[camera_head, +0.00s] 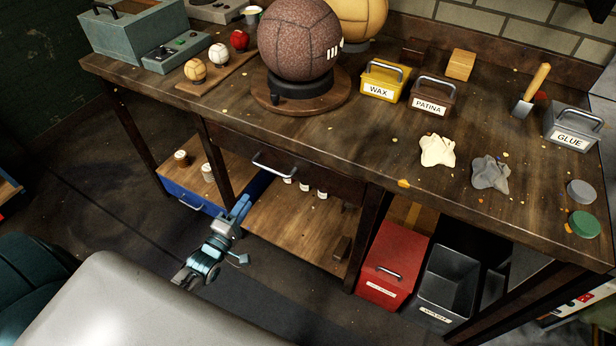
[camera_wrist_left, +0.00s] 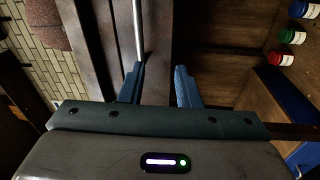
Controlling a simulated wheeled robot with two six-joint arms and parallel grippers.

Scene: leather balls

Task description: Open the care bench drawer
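The care bench (camera_head: 370,150) has a dark wooden drawer (camera_head: 325,178) under its top, with a silver bar handle (camera_head: 272,168). The drawer front looks shut. My left gripper (camera_head: 241,232) is open and empty, low in front of the bench and apart from the handle. In the left wrist view, the space between its fingers (camera_wrist_left: 160,82) faces the dark drawer front. The handle (camera_wrist_left: 138,30) shows there as a bar ahead of the left finger, off to the side of the gap. My right gripper is not in view.
Below the drawer is an open shelf (camera_head: 300,230) with small bottles (camera_head: 305,186). Balls and labelled boxes stand on the bench top. The floor in front is clear.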

